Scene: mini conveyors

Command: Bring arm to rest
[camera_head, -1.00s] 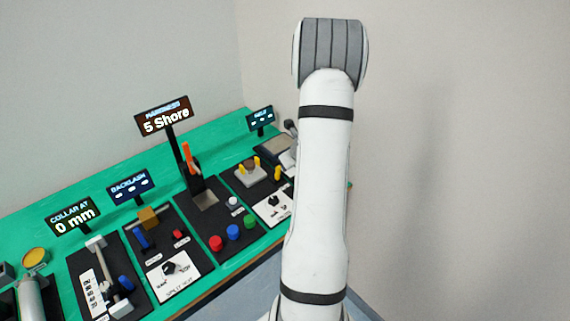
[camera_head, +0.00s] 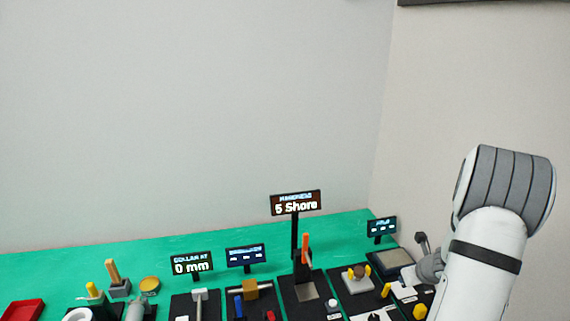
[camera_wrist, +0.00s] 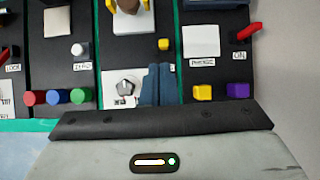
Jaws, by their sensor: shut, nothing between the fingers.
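My white arm (camera_head: 485,265) with its grey ribbed joint cover stands at the right of the head view, in front of the right end of the green bench (camera_head: 100,245). In the wrist view my gripper (camera_wrist: 160,68) shows as two dark blue fingers side by side, shut and empty. In the head view I cannot make out the fingers.
A sign reading "5 Shore" (camera_head: 296,203) rises on a post, with an orange lever (camera_head: 306,248) below. A "0 mm" sign (camera_head: 192,265) stands left. A red tray (camera_head: 22,310) is at far left. Yellow (camera_wrist: 202,92) and purple (camera_wrist: 237,90) blocks are close right of the fingers.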

